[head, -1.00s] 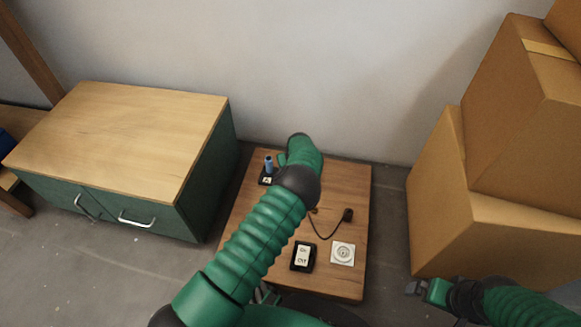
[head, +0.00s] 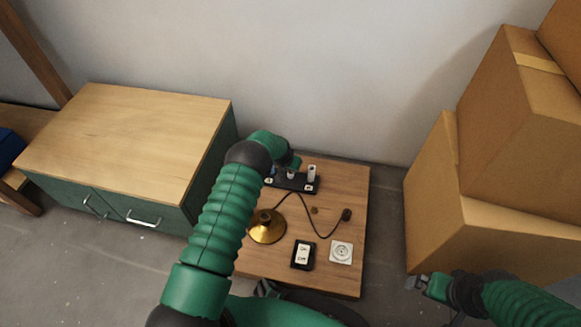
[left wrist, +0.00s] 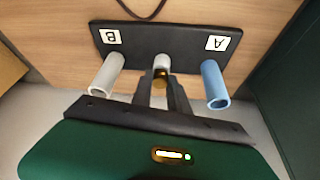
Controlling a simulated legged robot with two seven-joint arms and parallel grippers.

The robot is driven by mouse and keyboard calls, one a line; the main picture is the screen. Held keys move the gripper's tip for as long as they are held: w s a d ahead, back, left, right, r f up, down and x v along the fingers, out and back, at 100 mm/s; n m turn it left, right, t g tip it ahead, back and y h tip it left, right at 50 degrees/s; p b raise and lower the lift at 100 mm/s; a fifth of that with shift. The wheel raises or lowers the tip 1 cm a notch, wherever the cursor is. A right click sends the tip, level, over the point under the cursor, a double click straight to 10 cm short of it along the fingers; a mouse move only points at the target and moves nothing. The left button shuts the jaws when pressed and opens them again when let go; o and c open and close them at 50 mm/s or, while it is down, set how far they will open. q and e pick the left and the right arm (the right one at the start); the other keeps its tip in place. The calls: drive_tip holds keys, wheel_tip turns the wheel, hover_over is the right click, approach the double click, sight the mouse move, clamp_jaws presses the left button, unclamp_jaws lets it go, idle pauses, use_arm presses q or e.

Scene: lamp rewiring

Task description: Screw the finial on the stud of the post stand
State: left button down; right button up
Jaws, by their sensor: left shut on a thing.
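The post stand is a black bar (left wrist: 120,48) with a pale grey post (left wrist: 108,72) by label B and a blue post (left wrist: 213,82) by label A in the left wrist view. A short pale stud (left wrist: 161,61) stands between them. My left gripper (left wrist: 160,88) is shut on a small gold finial (left wrist: 160,77), in line with the stud. I cannot tell whether they touch. In the head view the stand (head: 300,188) is at the back of the small table, and my left arm covers part of it. My right gripper (head: 416,283) is off the table's right side, its opening unclear.
A brass lamp base (head: 266,230) with a dark cord and plug (head: 346,214) lies on the wooden table (head: 345,185). A cabinet (head: 130,140) stands left, cardboard boxes (head: 480,230) right.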

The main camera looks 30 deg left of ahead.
use_arm(q)
drive_tip(key=shift+a+f+m+b, duration=0.2)
drive_tip(key=shift+m+b, duration=0.25)
drive_tip(key=shift+m, duration=0.15)
drive_tip(key=m+h+b, duration=0.1)
drive_tip(key=m+b, duration=0.1)
drive_tip(key=m+h+b, duration=0.1)
drive_tip(key=m+b, duration=0.3)
drive_tip(key=shift+w+a+f+g+h+b, duration=0.15)
drive_tip(key=shift+f+g+h+b, duration=0.1)
drive_tip(key=shift+g+h+b, duration=0.15)
drive_tip(key=shift+r+m, duration=0.25)
drive_tip(key=shift+m, duration=0.15)
drive_tip(key=shift+r, duration=0.15)
drive_tip(key=c, duration=1.2)
unclamp_jaws()
